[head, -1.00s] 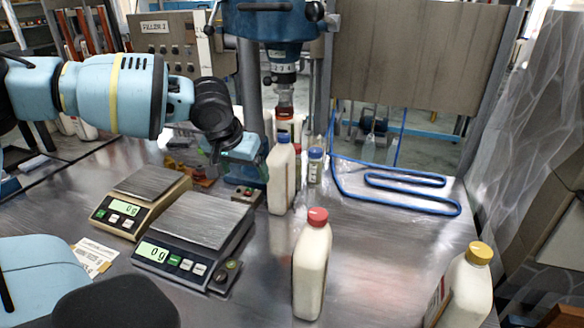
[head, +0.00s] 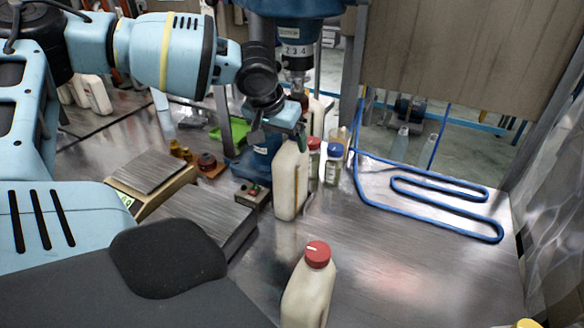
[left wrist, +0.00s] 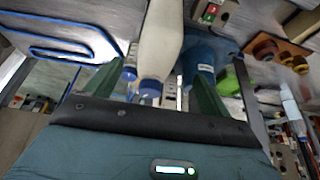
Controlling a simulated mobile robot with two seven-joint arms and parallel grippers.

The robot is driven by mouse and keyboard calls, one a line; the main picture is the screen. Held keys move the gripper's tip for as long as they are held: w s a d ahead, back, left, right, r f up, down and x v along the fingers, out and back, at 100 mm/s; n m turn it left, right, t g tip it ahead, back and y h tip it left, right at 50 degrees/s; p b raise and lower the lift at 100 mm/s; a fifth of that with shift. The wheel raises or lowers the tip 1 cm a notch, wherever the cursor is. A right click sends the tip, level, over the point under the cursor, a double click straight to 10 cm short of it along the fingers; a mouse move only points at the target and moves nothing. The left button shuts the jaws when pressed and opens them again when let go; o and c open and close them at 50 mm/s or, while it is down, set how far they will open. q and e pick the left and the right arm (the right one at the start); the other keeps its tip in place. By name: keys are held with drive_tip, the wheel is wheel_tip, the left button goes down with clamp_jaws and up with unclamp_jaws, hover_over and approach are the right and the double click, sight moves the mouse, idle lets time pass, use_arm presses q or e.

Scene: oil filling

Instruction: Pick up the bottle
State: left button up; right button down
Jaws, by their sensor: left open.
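A cream bottle (head: 290,182) stands upright on the metal table. In the head view its top is hidden by my left gripper (head: 280,128), which is at the neck from above. In the left wrist view the bottle (left wrist: 160,45) and its blue cap (left wrist: 150,88) lie between the two dark green fingers of my left gripper (left wrist: 158,85). The fingers are apart, with gaps visible beside the cap. A second cream bottle with a red cap (head: 308,290) stands nearer the front. A yellow cap (head: 527,323) shows at the bottom right edge. My right gripper is not in view.
Small vials with a red cap (head: 314,158) and a blue cap (head: 333,164) stand just right of the bottle. Two scales (head: 200,222) sit to its left. A blue tube loop (head: 440,205) lies on the right. The filling machine (head: 295,30) is behind.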

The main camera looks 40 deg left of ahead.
sight(289, 149)
use_arm(q)
drive_tip(key=shift+w+x, duration=0.15)
drive_tip(key=shift+x, duration=1.6)
drive_tip(key=shift+w+x, duration=0.2)
drive_tip(key=shift+x, duration=1.55)
drive_tip(key=shift+d+r, duration=0.1)
drive_tip(key=shift+r, duration=0.1)
drive_tip(key=shift+c, duration=0.3)
clamp_jaws()
drive_tip(key=shift+r, duration=0.1)
